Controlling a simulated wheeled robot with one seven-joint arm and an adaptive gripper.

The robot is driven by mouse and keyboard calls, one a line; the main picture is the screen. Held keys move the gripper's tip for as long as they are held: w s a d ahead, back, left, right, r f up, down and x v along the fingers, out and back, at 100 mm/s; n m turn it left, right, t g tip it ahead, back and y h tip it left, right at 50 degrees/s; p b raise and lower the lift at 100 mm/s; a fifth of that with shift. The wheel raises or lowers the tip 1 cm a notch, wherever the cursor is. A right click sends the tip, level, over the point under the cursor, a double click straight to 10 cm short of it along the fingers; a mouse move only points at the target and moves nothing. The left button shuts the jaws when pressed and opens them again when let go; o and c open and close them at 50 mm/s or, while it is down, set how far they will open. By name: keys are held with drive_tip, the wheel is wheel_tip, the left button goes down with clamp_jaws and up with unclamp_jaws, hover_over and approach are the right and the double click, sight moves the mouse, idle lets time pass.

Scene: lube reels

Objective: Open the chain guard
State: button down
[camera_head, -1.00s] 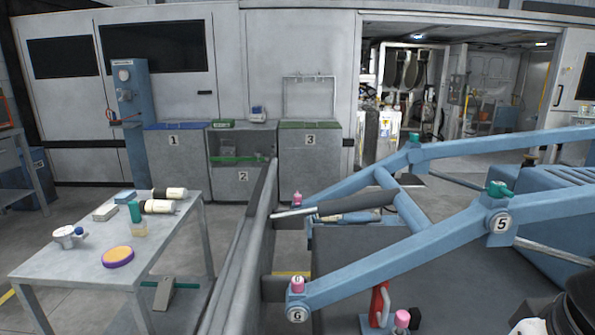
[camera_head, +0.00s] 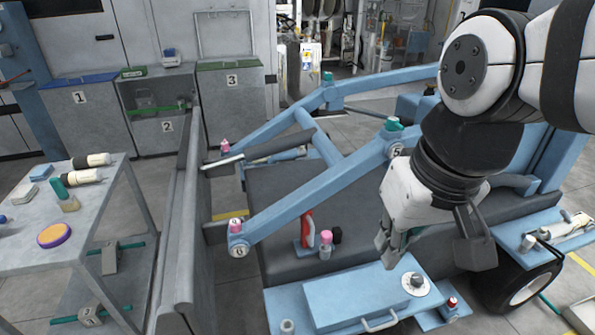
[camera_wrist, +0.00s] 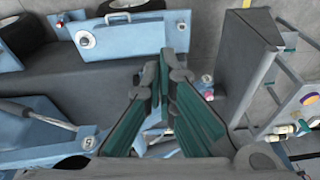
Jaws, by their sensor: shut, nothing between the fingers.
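The blue flat cover with a silver handle, which looks like the chain guard (camera_head: 350,296), lies closed on a blue deck at the bottom of the head view. Its handle (camera_head: 380,322) is on the near edge. The cover also shows at the top of the wrist view (camera_wrist: 122,40), with its handle (camera_wrist: 130,17) along the far edge. My gripper (camera_head: 392,245) is above and behind the cover, apart from it. In the wrist view my gripper (camera_wrist: 163,65) points toward the cover's side, with its fingers together and nothing between them.
Blue arm 6 (camera_head: 310,200) slopes across the machine. A grey table (camera_head: 105,215) with bottles stands left. A tyre (camera_head: 520,285) is at the right.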

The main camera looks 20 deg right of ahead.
drive_tip(key=w+d+f+m+g+y+b, duration=0.1)
drive_tip(key=w+d+f+m+y+b, duration=0.3)
drive_tip(key=f, duration=0.7)
drive_tip(key=w+d+f+m+y+b, duration=0.2)
drive_tip(key=d+f+m+y+b, duration=0.3)
drive_tip(key=f, duration=0.7)
drive_tip(key=w+d+f+m+g+y+b, duration=0.1)
drive_tip(key=w+d+f+m+y+b, duration=0.35)
drive_tip(key=f, duration=0.65)
drive_tip(key=s+d+f+m+t+h+b, duration=0.25)
drive_tip(key=f+m+t+h+b, duration=0.4)
drive_tip(key=f, duration=0.55)
drive_tip(key=s+d+f+m+t+h+b, duration=0.1)
drive_tip(key=s+f+m+t+h+b, duration=0.25)
drive_tip(key=f+m+t, duration=0.75)
drive_tip(key=s+d+f+m+t+h+b, duration=0.1)
drive_tip(key=s+f+m+t+h+b, duration=0.4)
drive_tip(key=f, duration=0.9)
drive_tip(key=w+r+n+t+y+b, duration=0.1)
drive_tip(key=w+r+b, duration=0.1)
drive_tip(key=w+r, duration=0.7)
drive_tip(key=shift+w+d+r+b, duration=0.15)
drive_tip(key=shift+w+r+b, duration=0.15)
drive_tip(key=shift+w, duration=0.55)
drive_tip(key=shift+t, duration=0.25)
drive_tip(key=shift+s+r+p, duration=0.15)
drive_tip(key=shift+r+p, duration=0.4)
drive_tip(key=shift+p, duration=0.4)
